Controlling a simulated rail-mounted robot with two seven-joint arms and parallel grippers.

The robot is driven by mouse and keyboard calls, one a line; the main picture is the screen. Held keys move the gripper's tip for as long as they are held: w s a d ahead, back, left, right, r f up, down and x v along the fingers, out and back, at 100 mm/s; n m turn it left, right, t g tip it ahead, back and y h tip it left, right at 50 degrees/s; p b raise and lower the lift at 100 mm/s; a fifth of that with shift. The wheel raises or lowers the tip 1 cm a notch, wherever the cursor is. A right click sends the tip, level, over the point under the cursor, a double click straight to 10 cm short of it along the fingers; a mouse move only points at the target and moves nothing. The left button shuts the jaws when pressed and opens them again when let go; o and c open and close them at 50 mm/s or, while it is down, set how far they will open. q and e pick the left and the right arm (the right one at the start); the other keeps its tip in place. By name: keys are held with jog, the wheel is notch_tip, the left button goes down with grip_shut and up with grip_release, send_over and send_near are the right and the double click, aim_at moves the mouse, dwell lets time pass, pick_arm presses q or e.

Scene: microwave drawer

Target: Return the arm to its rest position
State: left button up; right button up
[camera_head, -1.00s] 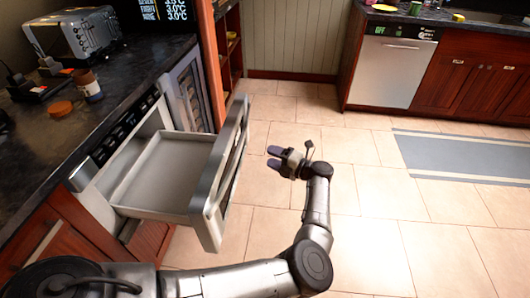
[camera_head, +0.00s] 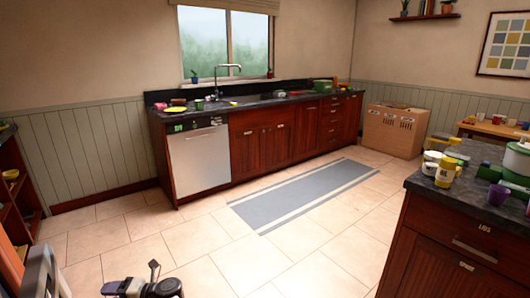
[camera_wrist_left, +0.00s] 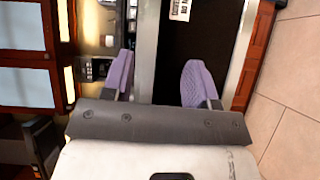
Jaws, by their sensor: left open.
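My left gripper (camera_head: 112,288) is at the bottom left of the head view, partly cut off by the frame edge. In the left wrist view its two purple fingers (camera_wrist_left: 160,82) are spread apart with nothing held between them. A silver edge (camera_head: 42,272), likely the microwave drawer's front, shows at the lower left corner of the head view, left of the gripper and apart from it. In the wrist view a silver bar (camera_wrist_left: 146,45) and a black panel (camera_wrist_left: 190,40) lie beyond the fingers. My right gripper is not in view.
A dishwasher (camera_head: 200,160) and dark red cabinets line the far wall. A blue-grey rug (camera_head: 300,195) lies on clear tiled floor (camera_head: 190,240). A counter (camera_head: 470,210) with cups and a pot stands at right. A wooden shelf (camera_head: 15,200) is at left.

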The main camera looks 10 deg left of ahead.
pick_arm(q)
jog(key=w+r+m+t+h, duration=0.4)
jog(key=w+r+m+t, duration=0.2)
jog(key=w+m+t, duration=0.85)
jog(key=s+d+r+m+t+h+p, duration=0.1)
jog(key=s+d+r+m+t+h, duration=0.3)
jog(key=r+m, duration=0.4)
jog(key=s+d+r+m+t+h+p, duration=0.1)
jog(key=s+d+r+m+h, duration=0.2)
jog(key=s+r+m+h, duration=0.35)
jog(key=s+d+f+m+g+h+p, duration=0.1)
jog(key=s+d+f+m+g+p, duration=0.15)
jog(key=s+d+m+p, duration=0.45)
jog(key=s+d+f+m+g+h+p, duration=0.1)
jog(key=s+d+f+m+g+p, duration=0.15)
jog(key=s+d, duration=0.9)
jog(key=s+d+f+m+g+p, duration=0.1)
jog(key=s+f+g+p, duration=0.35)
jog(key=s, duration=0.65)
jog(key=s+d+f+m+g+p, duration=0.1)
jog(key=s+f+g+p, duration=0.4)
jog(key=s, duration=0.6)
notch_tip(320, 180, up, 36)
jog(key=t+p, duration=0.2)
jog(key=p, duration=3.3)
jog(key=shift+w+d+h+p, duration=0.15)
jog(key=shift+w+h+p, duration=0.15)
jog(key=shift+w+h, duration=0.15)
jog(key=shift+n, duration=0.25)
